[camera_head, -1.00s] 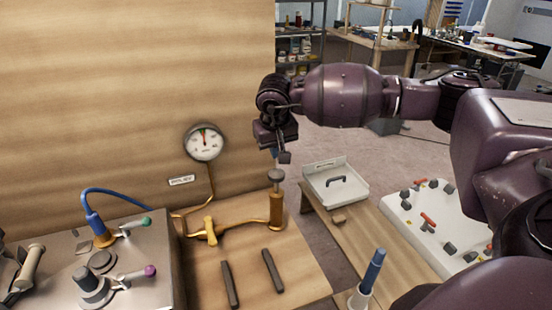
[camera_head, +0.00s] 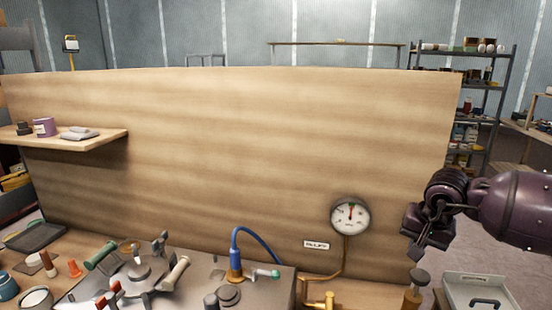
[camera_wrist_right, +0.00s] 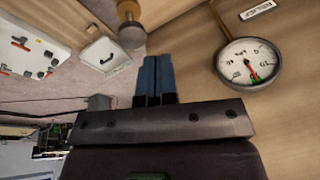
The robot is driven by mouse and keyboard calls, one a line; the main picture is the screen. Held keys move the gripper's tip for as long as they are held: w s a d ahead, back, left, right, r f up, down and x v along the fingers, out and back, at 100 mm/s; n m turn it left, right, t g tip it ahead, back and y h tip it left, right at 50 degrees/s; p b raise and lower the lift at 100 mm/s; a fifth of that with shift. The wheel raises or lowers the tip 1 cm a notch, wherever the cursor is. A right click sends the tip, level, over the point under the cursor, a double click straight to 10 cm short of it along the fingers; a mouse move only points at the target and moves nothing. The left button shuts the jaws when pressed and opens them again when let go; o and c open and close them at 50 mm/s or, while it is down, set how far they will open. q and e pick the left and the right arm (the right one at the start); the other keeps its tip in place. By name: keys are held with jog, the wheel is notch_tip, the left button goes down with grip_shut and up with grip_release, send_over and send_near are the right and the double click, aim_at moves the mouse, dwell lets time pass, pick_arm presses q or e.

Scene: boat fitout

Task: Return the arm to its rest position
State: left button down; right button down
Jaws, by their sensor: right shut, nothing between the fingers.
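My right arm comes in from the right in the head view. Its gripper (camera_head: 418,251) hangs in front of the right end of the wooden panel, to the right of the pressure gauge (camera_head: 350,216). In the right wrist view the blue fingers of my right gripper (camera_wrist_right: 155,78) are together with nothing between them. A round grey knob (camera_wrist_right: 132,34) on a brass post is just beyond the fingertips, apart from them as far as I can tell. It also shows below the gripper in the head view (camera_head: 420,276). My left gripper is not in view.
The wooden panel (camera_head: 230,160) stands behind the bench, with a small shelf (camera_head: 95,141) at left. A metal console (camera_head: 200,285) with a blue hose (camera_head: 236,250) and several levers is in front. A white tray (camera_head: 480,280) is at lower right.

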jog(key=a+r+m+t+y, duration=0.2)
jog(key=a+r+m+y, duration=0.3)
jog(key=a+m+y, duration=0.5)
jog(key=a+r+m+t+y, duration=0.3)
jog(key=a+r+m+y, duration=0.25)
jog(key=a+m, duration=0.65)
jog(key=s+d+f+m+t+h, duration=0.2)
jog(key=d+f+m+t+h, duration=0.25)
jog(key=f+m, duration=0.9)
jog(key=s+d+f+m+t+h, duration=0.2)
jog(key=d+f+m+t+h, duration=0.3)
jog(key=m, duration=1.5)
jog(key=s+d+f+m+g+h, duration=0.3)
jog(key=s+f+m, duration=0.1)
jog(key=s+f, duration=0.7)
jog(key=s+d+f+m+g+h, duration=0.3)
jog(key=s+d+f+m, duration=0.1)
jog(key=s+f, duration=0.6)
jog(key=s+m, duration=0.1)
jog(key=s, duration=0.2)
jog(key=shift+s+d+f, duration=0.15)
jog(key=shift+d+f, duration=0.15)
jog(key=shift+f, duration=0.1)
